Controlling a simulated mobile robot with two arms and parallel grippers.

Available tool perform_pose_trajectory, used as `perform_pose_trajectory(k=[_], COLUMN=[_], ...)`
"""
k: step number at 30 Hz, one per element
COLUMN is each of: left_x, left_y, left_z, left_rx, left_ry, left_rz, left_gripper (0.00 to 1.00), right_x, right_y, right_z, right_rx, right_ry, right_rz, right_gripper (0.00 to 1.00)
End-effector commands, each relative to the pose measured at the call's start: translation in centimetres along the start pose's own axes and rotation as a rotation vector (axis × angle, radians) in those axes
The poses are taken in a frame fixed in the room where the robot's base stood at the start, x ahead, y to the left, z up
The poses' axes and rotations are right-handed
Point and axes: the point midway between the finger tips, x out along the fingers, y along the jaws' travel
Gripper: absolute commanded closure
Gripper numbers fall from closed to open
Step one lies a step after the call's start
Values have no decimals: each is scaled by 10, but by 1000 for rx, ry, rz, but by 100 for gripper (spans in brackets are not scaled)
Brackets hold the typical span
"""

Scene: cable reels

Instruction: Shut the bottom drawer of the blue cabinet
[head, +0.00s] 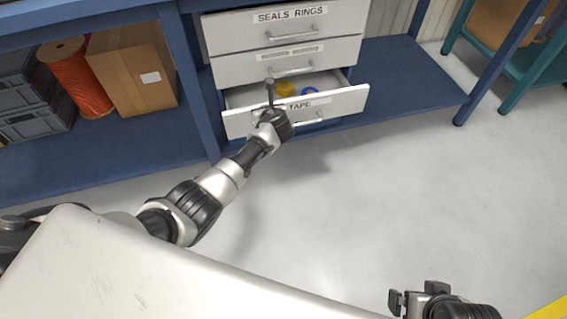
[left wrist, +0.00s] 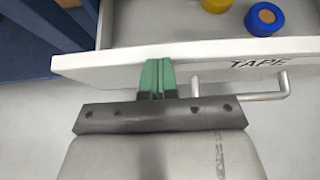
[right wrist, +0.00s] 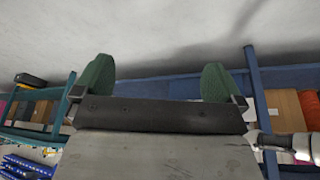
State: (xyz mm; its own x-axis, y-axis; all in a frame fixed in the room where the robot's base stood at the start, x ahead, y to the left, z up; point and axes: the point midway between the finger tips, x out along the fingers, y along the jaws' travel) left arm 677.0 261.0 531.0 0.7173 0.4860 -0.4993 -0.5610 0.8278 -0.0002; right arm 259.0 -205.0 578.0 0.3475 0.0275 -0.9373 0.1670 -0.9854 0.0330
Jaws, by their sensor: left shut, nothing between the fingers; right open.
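The bottom drawer (head: 341,104), labelled TAPE, stands partly open below two shut drawers of the cabinet (head: 290,70). Its white front also shows in the left wrist view (left wrist: 215,55), with a bar handle (left wrist: 262,95). A yellow tape roll (head: 285,88) and a blue tape roll (left wrist: 264,19) lie inside. My left gripper (left wrist: 158,75) is shut and empty, its green fingertips at the drawer front, left of the handle. I cannot tell whether they touch it. My right gripper (right wrist: 157,80) is open and empty, away from the cabinet, low at the right in the head view (head: 412,300).
The blue bench frame has a lower shelf (head: 415,80) on both sides of the drawers. On the left shelf are a cardboard box (head: 130,70), an orange reel (head: 78,78) and grey crates (head: 35,105). The floor (head: 370,190) before the drawer is clear.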

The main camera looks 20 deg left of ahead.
Motion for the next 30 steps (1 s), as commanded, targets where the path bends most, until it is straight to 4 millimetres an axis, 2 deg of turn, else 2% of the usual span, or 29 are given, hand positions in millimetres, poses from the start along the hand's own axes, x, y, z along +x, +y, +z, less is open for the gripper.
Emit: perform_pose_trajectory(k=[1,7,15,21,30], left_x=[9,31,54,62,65], left_y=[0,0,0,0,0], left_z=[2,14,28,33,36], left_rx=[1,0,0,0,1], left_ry=[-1,-1,0,1,1], left_rz=[1,0,1,0,0], left_gripper=[100,100,100,100,100], right_x=[6,8,-11,-25,-33], right_y=[-2,-10,-19,-23,-24], right_z=[-16,-64,-117,-136,-143], right_rx=[-3,-12,-17,-17,-16], right_ry=[91,394,768,933,1000], right_rz=[-5,-22,-45,-55,-59], right_gripper=[0,0,0,0,0])
